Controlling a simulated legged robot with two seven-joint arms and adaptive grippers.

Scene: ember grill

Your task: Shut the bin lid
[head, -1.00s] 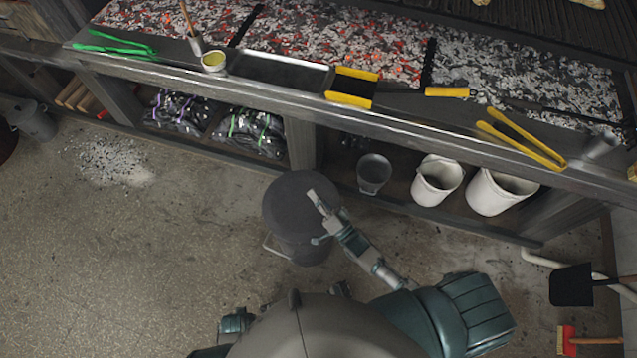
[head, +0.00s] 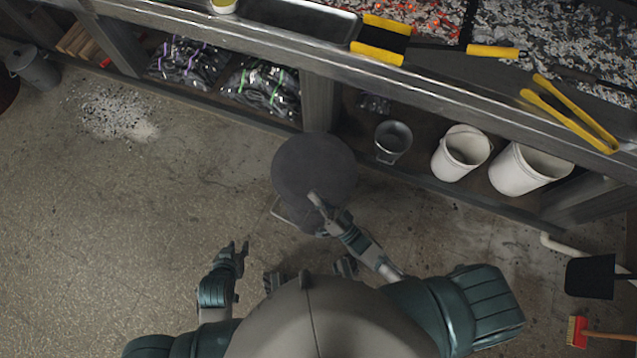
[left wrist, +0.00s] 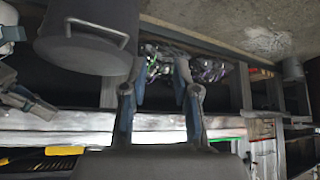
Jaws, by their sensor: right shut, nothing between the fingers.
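The bin (head: 290,213) stands on the floor in front of the counter. Its round dark lid (head: 312,165) covers the top and looks flat, though any small gap at the rim cannot be made out. My right gripper (head: 315,200) is shut and empty over the lid's near edge; whether it touches cannot be told. My left gripper (head: 240,248) is open and empty, to the left of the bin and nearer to me. In the left wrist view, its two fingers (left wrist: 160,85) stand apart, and the bin (left wrist: 75,55) with a side handle shows upside down.
The counter with the grill runs behind the bin. A small metal bucket (head: 393,140) and white buckets (head: 460,150) stand on its lower shelf, right of the bin. Bagged charcoal (head: 262,92) lies behind. A dustpan (head: 590,276) is at right.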

